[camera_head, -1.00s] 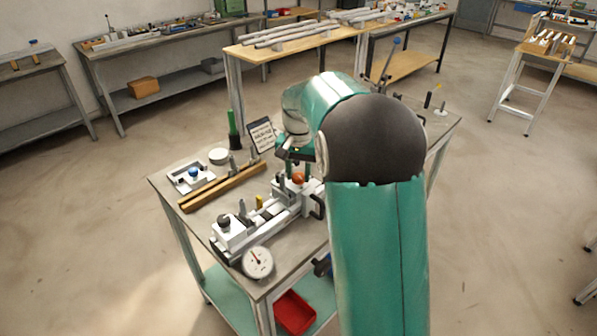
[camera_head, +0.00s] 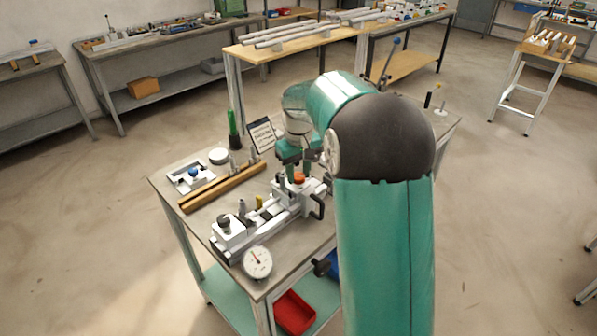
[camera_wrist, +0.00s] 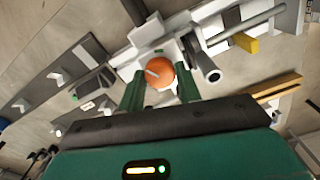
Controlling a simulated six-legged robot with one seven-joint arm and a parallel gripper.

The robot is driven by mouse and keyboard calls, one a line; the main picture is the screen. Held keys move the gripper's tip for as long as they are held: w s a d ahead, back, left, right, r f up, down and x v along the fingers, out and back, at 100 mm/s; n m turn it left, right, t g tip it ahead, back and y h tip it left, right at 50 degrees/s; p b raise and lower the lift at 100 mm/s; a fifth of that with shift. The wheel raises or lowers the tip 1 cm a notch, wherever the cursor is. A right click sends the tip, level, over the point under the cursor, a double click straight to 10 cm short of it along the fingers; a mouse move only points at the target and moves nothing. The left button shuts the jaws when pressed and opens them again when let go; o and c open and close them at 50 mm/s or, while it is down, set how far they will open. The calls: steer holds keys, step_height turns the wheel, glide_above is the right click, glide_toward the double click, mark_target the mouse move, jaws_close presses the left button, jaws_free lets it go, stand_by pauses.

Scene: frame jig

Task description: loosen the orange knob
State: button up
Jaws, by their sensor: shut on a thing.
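The orange knob (camera_head: 299,177) sits on top of the white block at the right end of the frame jig (camera_head: 262,219) on the bench. In the wrist view the orange knob (camera_wrist: 160,73) shows as a round cap with a pale bar mark, on the white block. My gripper (camera_head: 298,171) comes down on it from above. In the wrist view the two green fingers of my gripper (camera_wrist: 159,88) stand on either side of the knob and are shut on it. The fingertips' contact faces are partly hidden by the knob.
A round dial gauge (camera_head: 257,262) stands at the bench's front edge. A black handle (camera_head: 317,207) is close right of the knob.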

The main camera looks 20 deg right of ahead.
mark_target(298, 175)
steer(key=n, duration=0.5)
steer(key=shift+n, duration=0.3)
steer(key=n, duration=0.5)
stand_by(0.4)
steer(key=o, duration=1)
step_height(298, 175, up, 14)
